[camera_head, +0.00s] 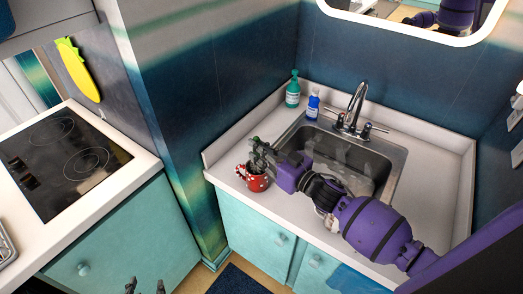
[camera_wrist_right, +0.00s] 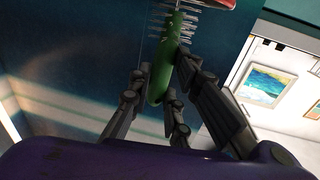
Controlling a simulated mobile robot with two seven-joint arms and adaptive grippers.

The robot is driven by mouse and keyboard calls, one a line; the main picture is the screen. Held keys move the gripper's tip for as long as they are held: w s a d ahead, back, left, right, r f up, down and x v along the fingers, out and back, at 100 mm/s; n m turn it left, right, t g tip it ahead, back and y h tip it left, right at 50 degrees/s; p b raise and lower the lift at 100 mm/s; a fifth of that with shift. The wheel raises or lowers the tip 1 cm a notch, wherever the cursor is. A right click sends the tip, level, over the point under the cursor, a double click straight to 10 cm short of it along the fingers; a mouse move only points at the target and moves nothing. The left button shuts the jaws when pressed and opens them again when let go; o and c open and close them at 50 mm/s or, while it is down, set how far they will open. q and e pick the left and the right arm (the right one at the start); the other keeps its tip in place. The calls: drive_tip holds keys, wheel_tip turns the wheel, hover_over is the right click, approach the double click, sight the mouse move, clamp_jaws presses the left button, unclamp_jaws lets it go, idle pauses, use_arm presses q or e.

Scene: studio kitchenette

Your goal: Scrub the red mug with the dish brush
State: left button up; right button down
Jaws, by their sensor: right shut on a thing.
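The red mug (camera_head: 256,182), with white marks, stands upright on the white counter left of the sink. My right gripper (camera_head: 262,155) is directly above and at the mug, hiding part of its rim. In the right wrist view, the gripper (camera_wrist_right: 160,100) is shut on the green dish brush (camera_wrist_right: 160,70). Its pale bristles point toward the red mug (camera_wrist_right: 215,3) at the top edge. I cannot tell whether bristles and mug touch. In the head view the brush is mostly hidden by the fingers. My left gripper (camera_head: 146,287) shows only separated dark fingertips at the bottom edge.
The steel sink (camera_head: 400,158) with its faucet (camera_head: 355,105) lies right of the mug, under my right arm. A teal soap bottle (camera_head: 293,92) and a blue bottle (camera_head: 313,105) stand behind it. A stove (camera_head: 60,155) is at left. The counter's front-left corner has little free room.

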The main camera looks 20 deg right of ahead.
drive_tip(key=shift+s+a, duration=0.25)
drive_tip(key=shift+s, duration=0.05)
use_arm(q)
drive_tip(key=shift+a, duration=0.25)
use_arm(e)
drive_tip(key=shift+s+d+f, duration=0.15)
drive_tip(key=shift+d, duration=0.15)
use_arm(q)
drive_tip(key=shift+s, duration=0.1)
